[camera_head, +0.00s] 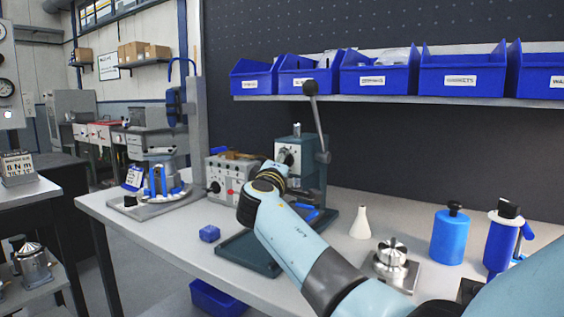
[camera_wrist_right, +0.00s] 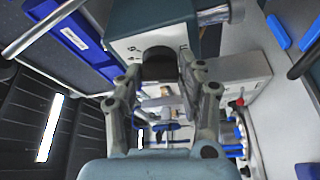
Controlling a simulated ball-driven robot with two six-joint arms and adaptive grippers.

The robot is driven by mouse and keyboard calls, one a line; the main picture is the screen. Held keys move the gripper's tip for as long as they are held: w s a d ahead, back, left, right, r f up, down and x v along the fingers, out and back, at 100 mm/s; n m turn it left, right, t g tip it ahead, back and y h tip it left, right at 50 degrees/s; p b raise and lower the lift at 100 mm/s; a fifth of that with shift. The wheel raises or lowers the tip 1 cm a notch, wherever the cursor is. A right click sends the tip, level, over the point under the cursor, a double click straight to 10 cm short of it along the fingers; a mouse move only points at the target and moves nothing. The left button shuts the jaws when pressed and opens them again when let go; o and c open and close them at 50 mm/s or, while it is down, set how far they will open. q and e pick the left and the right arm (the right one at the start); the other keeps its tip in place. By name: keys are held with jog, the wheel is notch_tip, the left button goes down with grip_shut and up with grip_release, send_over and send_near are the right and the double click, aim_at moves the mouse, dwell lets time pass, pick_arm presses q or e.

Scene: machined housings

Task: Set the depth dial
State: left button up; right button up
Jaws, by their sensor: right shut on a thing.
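The depth dial is a black knob (camera_wrist_right: 159,66) on the marked front face of the teal press head (camera_wrist_right: 150,30) in the right wrist view. My right gripper (camera_wrist_right: 158,76) has its two fingers on either side of this knob, shut on it. In the head view the press (camera_head: 312,165) stands on the bench with its long lever raised. There my right wrist reaches up to the press face and hides most of the gripper and the dial. The dial's exact setting cannot be read. My left gripper is not in view.
A grey control box (camera_head: 228,175) stands left of the press. A white cone-shaped bottle (camera_head: 360,222), a metal fixture (camera_head: 391,262) and a blue canister (camera_head: 450,236) stand to the right. Blue bins (camera_head: 378,78) line the shelf above.

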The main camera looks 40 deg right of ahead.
jog(key=o, duration=1.2)
jog(key=shift+c, duration=0.2)
jog(key=shift+a, duration=0.1)
jog(key=v, duration=0.7)
jog(key=shift+s+a, duration=0.15)
jog(key=shift+s, duration=0.05)
